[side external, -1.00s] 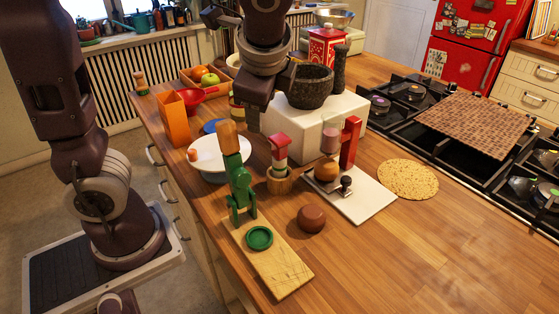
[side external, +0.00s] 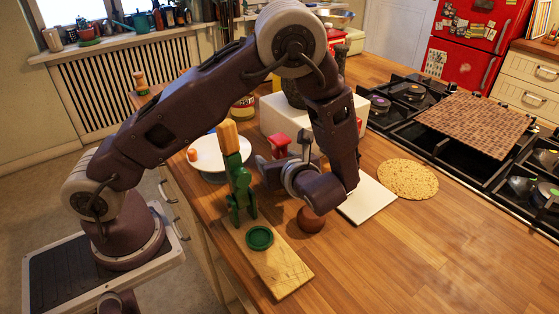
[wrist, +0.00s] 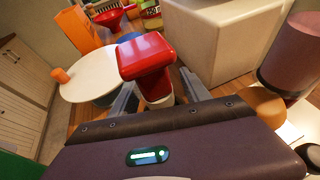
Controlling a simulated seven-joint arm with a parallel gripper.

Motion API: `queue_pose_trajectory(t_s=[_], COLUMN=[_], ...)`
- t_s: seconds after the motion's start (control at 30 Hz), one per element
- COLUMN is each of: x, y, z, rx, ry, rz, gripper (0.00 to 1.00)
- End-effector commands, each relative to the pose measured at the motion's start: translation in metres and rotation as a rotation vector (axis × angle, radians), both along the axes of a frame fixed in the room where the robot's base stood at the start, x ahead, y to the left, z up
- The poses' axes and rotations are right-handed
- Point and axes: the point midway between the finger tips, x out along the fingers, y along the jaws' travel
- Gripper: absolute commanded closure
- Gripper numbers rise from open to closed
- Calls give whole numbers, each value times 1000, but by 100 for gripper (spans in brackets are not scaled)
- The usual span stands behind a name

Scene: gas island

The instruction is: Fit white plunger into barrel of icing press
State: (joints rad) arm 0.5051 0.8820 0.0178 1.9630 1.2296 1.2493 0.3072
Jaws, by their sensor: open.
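A red-topped piece (side external: 279,144) stands upright near the middle of the counter. My gripper (wrist: 161,96) is open, with one finger on each side of this piece; contact is not clear. The piece's lower end and wooden base are hidden by my gripper in the side view. A mauve cylinder (wrist: 293,52) stands to the right in the wrist view; I cannot tell if it is the icing press barrel. My arm hides it in the side view.
A green stand with an orange top (side external: 238,175) is left of my gripper on a wooden board (side external: 275,271). A brown ball (side external: 311,220) lies below my wrist. A white block (side external: 277,114) is behind. A white round stand (side external: 210,160) is left. The right front counter is clear.

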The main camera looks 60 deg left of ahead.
Motion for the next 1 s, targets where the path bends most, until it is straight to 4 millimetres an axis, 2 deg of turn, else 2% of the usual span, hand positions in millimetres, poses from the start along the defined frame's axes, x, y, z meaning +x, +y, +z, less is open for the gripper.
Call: queue_pose_trajectory(t_s=[0.17, 0.4, 0.47, 0.77, 0.87, 1.0], x=[0, 0, 0, 0, 0, 1], y=[0, 0, 0, 0, 0, 0], z=[0, 0, 0, 2, 13, 38], rx=[0, 0, 0, 0, -1, -2], ry=[-1, -1, -1, -2, -5, -7], rz=[0, 0, 0, 1, 1, 1], gripper=[45, 92, 100, 100, 100, 100])
